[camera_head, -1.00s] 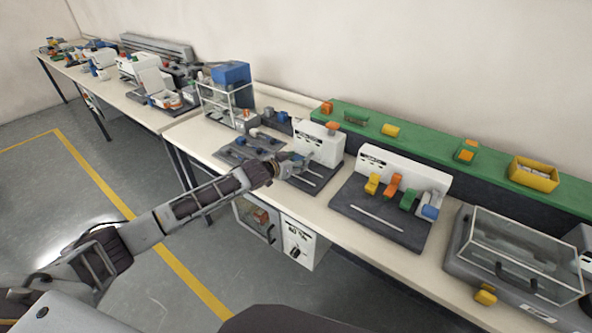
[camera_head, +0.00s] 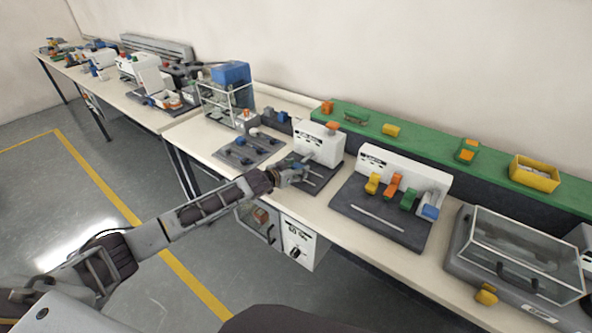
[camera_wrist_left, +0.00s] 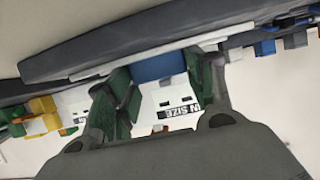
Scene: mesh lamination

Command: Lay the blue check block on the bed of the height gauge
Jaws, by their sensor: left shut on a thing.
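The blue check block (camera_wrist_left: 158,67) shows between the green-padded fingers of my left gripper (camera_wrist_left: 160,90) in the left wrist view. The gripper is shut on it. In the head view my left gripper (camera_head: 298,175) is over the front of the dark base of a white device. This device seems to be the height gauge (camera_head: 318,146), with an orange part on top. In the wrist view its white face (camera_wrist_left: 180,98) carries a label ending "N SIZE". Its dark bed (camera_wrist_left: 110,55) lies close to the block; I cannot tell whether they touch. My right gripper is not in view.
Left of the gauge is a dark tray (camera_head: 230,155) with several blue-topped parts. To its right a white device (camera_head: 385,160) has yellow, orange, green and blue pieces. A clear-lidded box (camera_head: 520,250) stands further right. A green shelf (camera_head: 430,142) runs behind.

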